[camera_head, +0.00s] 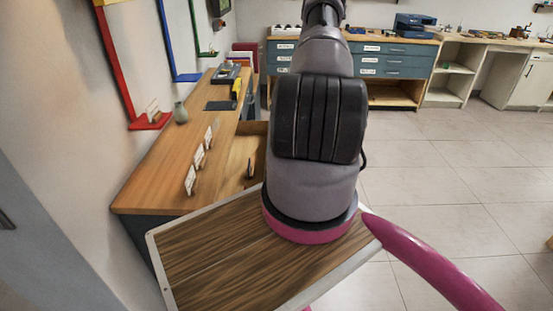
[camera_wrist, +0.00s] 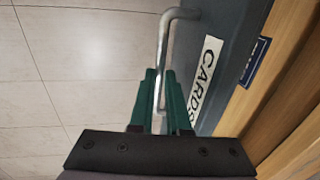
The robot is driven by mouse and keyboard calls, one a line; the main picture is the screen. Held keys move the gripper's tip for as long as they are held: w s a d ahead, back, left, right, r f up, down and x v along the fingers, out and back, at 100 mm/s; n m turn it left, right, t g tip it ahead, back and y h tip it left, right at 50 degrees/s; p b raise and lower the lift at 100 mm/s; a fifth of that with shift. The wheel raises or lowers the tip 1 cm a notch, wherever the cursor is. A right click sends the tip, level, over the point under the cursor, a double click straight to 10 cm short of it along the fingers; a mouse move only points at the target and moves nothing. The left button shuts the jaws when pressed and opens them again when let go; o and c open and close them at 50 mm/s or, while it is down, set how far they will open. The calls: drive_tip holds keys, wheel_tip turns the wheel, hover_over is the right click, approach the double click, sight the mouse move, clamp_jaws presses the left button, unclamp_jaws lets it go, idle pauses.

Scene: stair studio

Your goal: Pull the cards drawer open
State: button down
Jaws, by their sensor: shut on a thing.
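The blue cards drawer front (camera_wrist: 232,28) bears a white label (camera_wrist: 205,78) reading CARDS in the wrist view. Its metal bar handle (camera_wrist: 164,42) runs down between the two green fingers of my gripper (camera_wrist: 160,88). My gripper is shut on this handle, and its fingers hide the lower part of it. In the head view my arm hides the gripper, the handle and the drawer front. A wooden open-topped part (camera_head: 255,128) juts out from the right side of the wooden-topped desk (camera_head: 150,185), partly behind my arm; how far it extends is hidden.
A blue drawer cabinet (camera_head: 395,66) stands along the back wall.

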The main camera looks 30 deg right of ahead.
drive_tip(key=shift+s+d, duration=0.25)
drive_tip(key=shift+d, duration=0.05)
drive_tip(key=c, duration=0.9)
unclamp_jaws()
drive_tip(key=r, duration=0.3)
drive_tip(key=d+r, duration=0.1)
drive_tip(key=r, duration=0.3)
drive_tip(key=s+r, duration=0.1)
drive_tip(key=r, duration=0.2)
drive_tip(key=shift+d+r, duration=0.3)
drive_tip(key=shift+d, duration=0.1)
